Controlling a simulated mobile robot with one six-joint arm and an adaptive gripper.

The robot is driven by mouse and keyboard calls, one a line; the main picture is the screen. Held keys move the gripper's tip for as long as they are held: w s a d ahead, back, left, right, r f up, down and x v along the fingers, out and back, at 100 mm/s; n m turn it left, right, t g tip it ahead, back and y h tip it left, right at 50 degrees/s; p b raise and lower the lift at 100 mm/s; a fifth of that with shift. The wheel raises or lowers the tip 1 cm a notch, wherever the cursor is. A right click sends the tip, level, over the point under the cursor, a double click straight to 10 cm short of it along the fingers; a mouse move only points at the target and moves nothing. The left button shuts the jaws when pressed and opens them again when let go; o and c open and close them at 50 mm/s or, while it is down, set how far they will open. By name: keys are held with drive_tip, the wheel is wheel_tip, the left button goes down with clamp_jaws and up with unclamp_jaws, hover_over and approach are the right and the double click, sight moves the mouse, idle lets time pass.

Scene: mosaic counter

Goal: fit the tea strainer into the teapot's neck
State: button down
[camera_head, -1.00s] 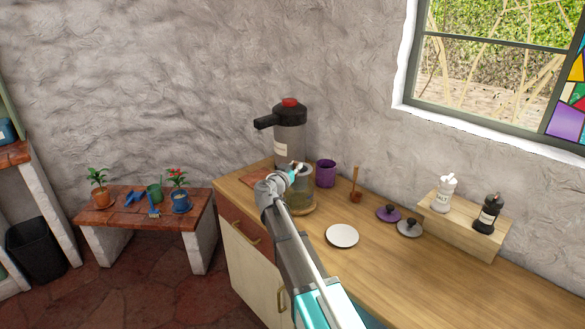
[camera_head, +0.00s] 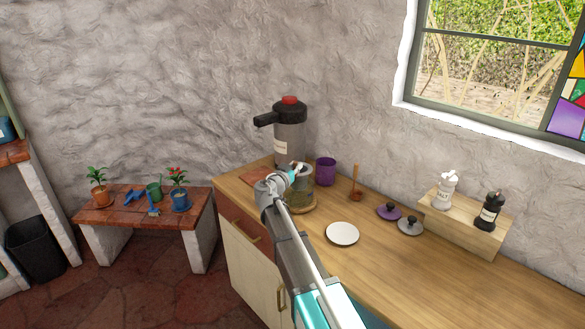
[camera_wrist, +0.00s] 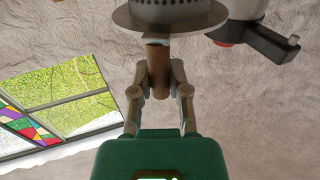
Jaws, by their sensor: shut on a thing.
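The tea strainer (camera_wrist: 168,14) shows at the top of the wrist view, with a wide grey flange and a perforated body. My gripper (camera_wrist: 162,88) is shut on its brown knob. In the head view my gripper (camera_head: 297,171) is over the far left end of the counter, at the glass teapot (camera_head: 301,195). The teapot stands on a round wooden coaster (camera_head: 305,208), partly hidden by my arm. Its neck is hidden, and I cannot tell whether the strainer touches it.
A grey dispenser (camera_head: 290,142) with black top stands close behind the teapot. A purple cup (camera_head: 326,171) is to its right. A wooden utensil (camera_head: 356,190), white plate (camera_head: 342,234), purple lid (camera_head: 389,211) and grey lid (camera_head: 410,227) lie further right. The front right counter is clear.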

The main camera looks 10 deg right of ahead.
drive_tip(key=shift+f+b, duration=0.95)
idle(0.6)
idle(0.4)
drive_tip(key=c, duration=0.5)
unclamp_jaws()
drive_tip(key=shift+c, duration=0.2)
drive_tip(key=shift+o, duration=0.5)
drive_tip(key=o, duration=0.4)
drive_tip(key=shift+o, duration=0.2)
drive_tip(key=shift+w, duration=0.1)
drive_tip(key=shift+a+r, duration=0.1)
